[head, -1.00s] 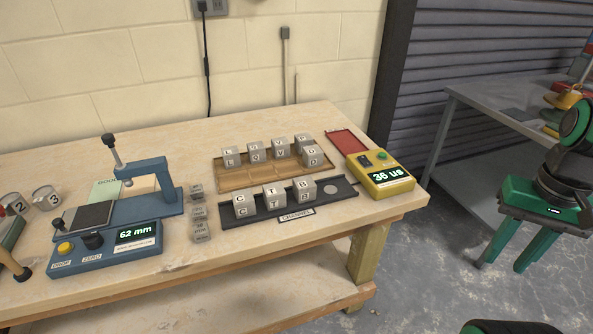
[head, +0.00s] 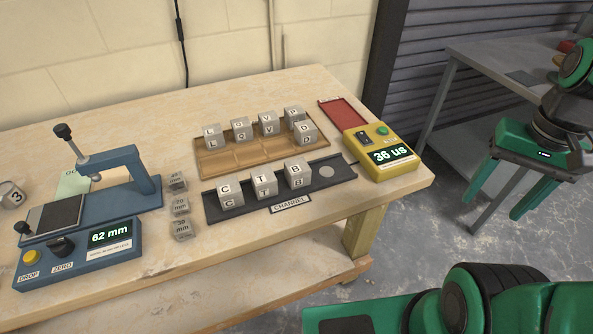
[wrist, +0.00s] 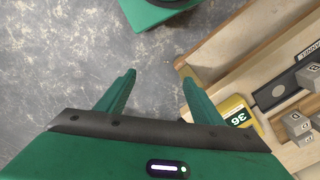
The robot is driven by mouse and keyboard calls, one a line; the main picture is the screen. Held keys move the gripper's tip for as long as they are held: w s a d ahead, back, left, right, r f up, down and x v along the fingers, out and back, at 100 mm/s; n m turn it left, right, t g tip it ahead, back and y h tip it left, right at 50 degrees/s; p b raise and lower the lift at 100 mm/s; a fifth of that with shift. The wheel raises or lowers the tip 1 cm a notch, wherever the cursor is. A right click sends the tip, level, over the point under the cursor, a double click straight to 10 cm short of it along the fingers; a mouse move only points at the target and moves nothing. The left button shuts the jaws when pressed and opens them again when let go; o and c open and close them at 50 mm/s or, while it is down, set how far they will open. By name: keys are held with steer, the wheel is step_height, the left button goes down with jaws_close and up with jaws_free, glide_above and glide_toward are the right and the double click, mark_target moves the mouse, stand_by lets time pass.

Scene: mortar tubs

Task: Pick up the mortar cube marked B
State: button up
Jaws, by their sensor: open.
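The mortar cube marked B (head: 298,174) is grey and sits on the dark CHANNEL tray (head: 240,204), to the right of cubes C (head: 230,194) and T (head: 264,182). A round pale spot on the tray lies to its right. My gripper (head: 499,205) is to the right of the bench, well apart from the cube, with its green fingers spread and empty. In the wrist view my gripper (wrist: 157,80) is over the concrete floor. A B-like cube (wrist: 309,76) shows at that view's right edge.
A wooden tray (head: 225,166) with several lettered cubes stands behind the channel. A yellow meter (head: 384,152) reading 36 us stands right of it, near a red tray (head: 342,115). A blue gauge (head: 80,250) reading 62 mm and small marked blocks (head: 180,206) are left.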

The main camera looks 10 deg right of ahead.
steer(key=w+a+r+m, duration=0.1)
steer(key=w+a+m, duration=0.1)
steer(key=w+a, duration=0.6)
steer(key=m+g+y, duration=0.2)
steer(key=m+y, duration=0.2)
steer(key=m, duration=0.2)
glide_toward(298, 165)
steer(key=shift+t, duration=0.3)
steer(key=shift+s+x, duration=0.15)
steer(key=shift+x, duration=2.45)
steer(key=shift+s+x, duration=0.15)
steer(key=shift+x, duration=2.5)
steer(key=c, duration=1.3)
